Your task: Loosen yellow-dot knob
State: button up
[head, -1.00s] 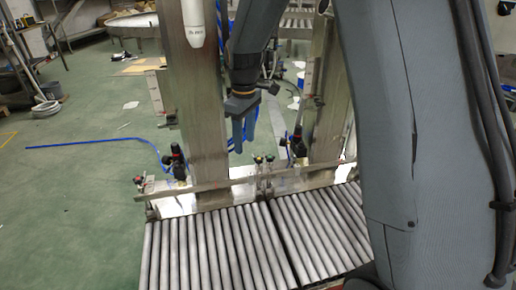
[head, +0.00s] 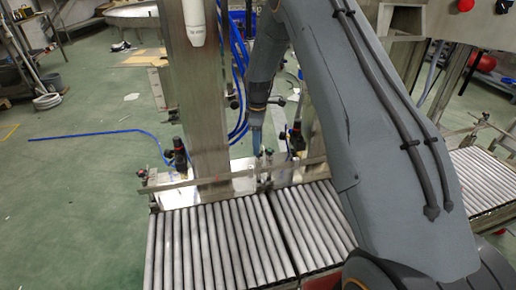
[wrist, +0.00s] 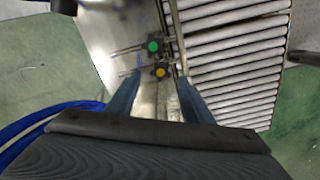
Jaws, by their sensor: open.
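The yellow-dot knob (wrist: 160,72) is a small dark knob with a yellow dot on top, in the upper middle of the wrist view, on a metal bracket beside the rollers. My gripper (wrist: 159,82) is open, and its two blue fingers point at the knob from either side of it in the picture. I cannot tell whether the fingers reach down to its height. A green-dot knob (wrist: 152,46) stands just beyond it. In the head view my gripper (head: 257,147) is low over the rail where the knobs sit; the yellow dot is not clear there.
A roller conveyor (head: 215,245) lies in front of the rail. A steel post (head: 205,120) stands left of my gripper. Thin metal rods (wrist: 128,50) stick out left of the knobs. Blue hoses (head: 236,75) hang behind my gripper. Green floor is open at the left.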

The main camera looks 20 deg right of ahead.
jog(key=shift+f, duration=1.3)
jog(key=c, duration=1)
jog(key=shift+s+n, duration=0.1)
jog(key=shift+n, duration=1.4)
jog(key=shift+c, duration=0.2)
jog(key=o, duration=1)
jog(key=shift+o, duration=0.2)
notch_tip(320, 180, up, 8)
jog(key=shift+p, duration=0.3)
